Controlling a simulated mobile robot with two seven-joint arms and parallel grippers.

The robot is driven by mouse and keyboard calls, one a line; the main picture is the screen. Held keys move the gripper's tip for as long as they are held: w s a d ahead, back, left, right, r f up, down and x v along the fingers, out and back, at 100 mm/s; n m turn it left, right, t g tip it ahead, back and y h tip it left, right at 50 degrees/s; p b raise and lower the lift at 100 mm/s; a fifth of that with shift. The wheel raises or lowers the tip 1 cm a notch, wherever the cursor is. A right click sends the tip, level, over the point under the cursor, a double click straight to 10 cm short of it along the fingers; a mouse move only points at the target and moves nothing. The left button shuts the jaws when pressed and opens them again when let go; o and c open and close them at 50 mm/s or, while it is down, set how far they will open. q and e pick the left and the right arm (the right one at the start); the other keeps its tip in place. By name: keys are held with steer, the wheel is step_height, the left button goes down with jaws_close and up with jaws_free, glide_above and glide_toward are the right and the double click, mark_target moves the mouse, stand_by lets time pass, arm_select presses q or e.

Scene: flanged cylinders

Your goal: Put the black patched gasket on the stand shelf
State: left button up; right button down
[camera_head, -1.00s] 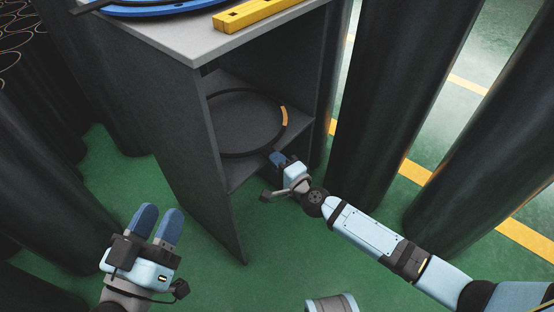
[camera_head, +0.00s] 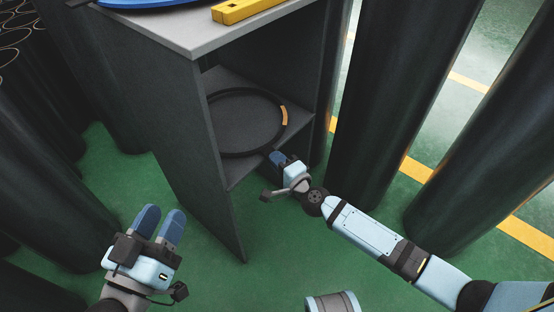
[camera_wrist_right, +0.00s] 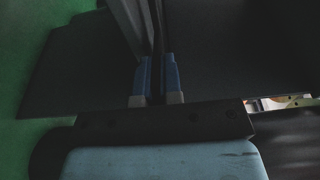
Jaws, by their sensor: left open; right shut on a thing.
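The black gasket (camera_head: 246,153) is a large thin ring with an orange patch (camera_head: 284,116) on its right side. It is inside the grey stand, over the stand shelf (camera_head: 245,117); I cannot tell whether it rests flat on it. My right gripper (camera_head: 279,158) is at the shelf's front right edge, shut on the gasket's near rim. In the dim right wrist view its blue fingers (camera_wrist_right: 157,78) are close together, with a dark strip between them. My left gripper (camera_head: 158,222) is open and empty, left of the stand above the green floor.
The stand's top (camera_head: 200,38) holds a blue ring (camera_head: 150,3) and a yellow bar (camera_head: 240,10). Tall dark cylinders (camera_head: 395,100) stand close on the right, and more (camera_head: 60,190) on the left. Green floor (camera_head: 215,275) is clear in front.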

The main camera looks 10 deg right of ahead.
steer(key=shift+f+b, duration=0.5)
steer(key=shift+f, duration=0.1)
steer(key=c, duration=1.2)
jaws_free()
steer(key=p+v, duration=0.1)
steer(key=v, duration=1.2)
steer(key=shift+s+d, duration=0.15)
steer(key=shift+s, duration=0.2)
